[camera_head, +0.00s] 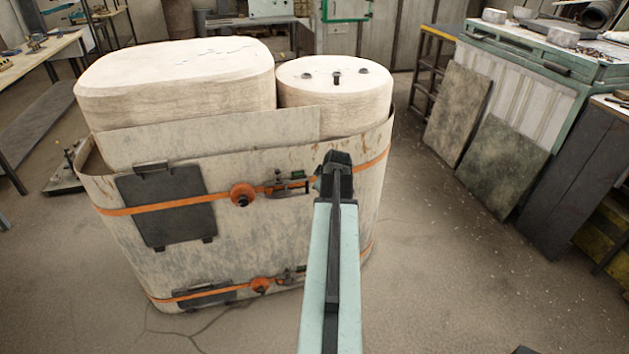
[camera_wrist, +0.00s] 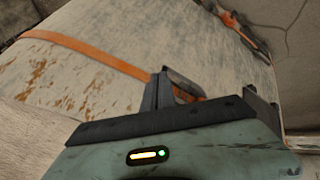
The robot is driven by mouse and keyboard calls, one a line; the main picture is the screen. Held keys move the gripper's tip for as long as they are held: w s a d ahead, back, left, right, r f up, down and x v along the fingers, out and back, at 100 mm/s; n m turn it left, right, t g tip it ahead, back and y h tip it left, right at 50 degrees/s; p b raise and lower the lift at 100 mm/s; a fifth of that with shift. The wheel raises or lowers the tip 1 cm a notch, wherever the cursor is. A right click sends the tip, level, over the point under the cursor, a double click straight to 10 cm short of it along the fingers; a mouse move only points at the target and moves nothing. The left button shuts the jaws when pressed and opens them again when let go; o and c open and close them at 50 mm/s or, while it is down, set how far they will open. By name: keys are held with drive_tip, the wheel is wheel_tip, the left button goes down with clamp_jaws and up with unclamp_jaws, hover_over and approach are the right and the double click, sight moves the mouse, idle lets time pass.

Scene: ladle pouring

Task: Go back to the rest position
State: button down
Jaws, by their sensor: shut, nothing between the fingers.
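My arm (camera_head: 330,275) reaches up from the bottom of the head view, right of centre. My gripper (camera_head: 337,158) is at its far end, in front of the upper right of a big pale container bound with orange straps (camera_head: 300,225). The dark fingers also show in the wrist view (camera_wrist: 163,88), shut and empty. Behind them in that view are the container's pale, rust-marked side (camera_wrist: 70,80) and an orange strap (camera_wrist: 90,52). I cannot tell how wide the gap to the container is. I see no ladle.
Two pale blocks, one wide (camera_head: 180,85) and one round (camera_head: 335,90), stand inside the container. Grey boards (camera_head: 500,160) lean against a green-edged cabinet (camera_head: 520,85) at the right. Bare floor (camera_head: 440,280) lies right of my arm. A workbench (camera_head: 45,48) stands at the left.

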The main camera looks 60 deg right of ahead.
drive_tip(key=shift+s+r, duration=0.35)
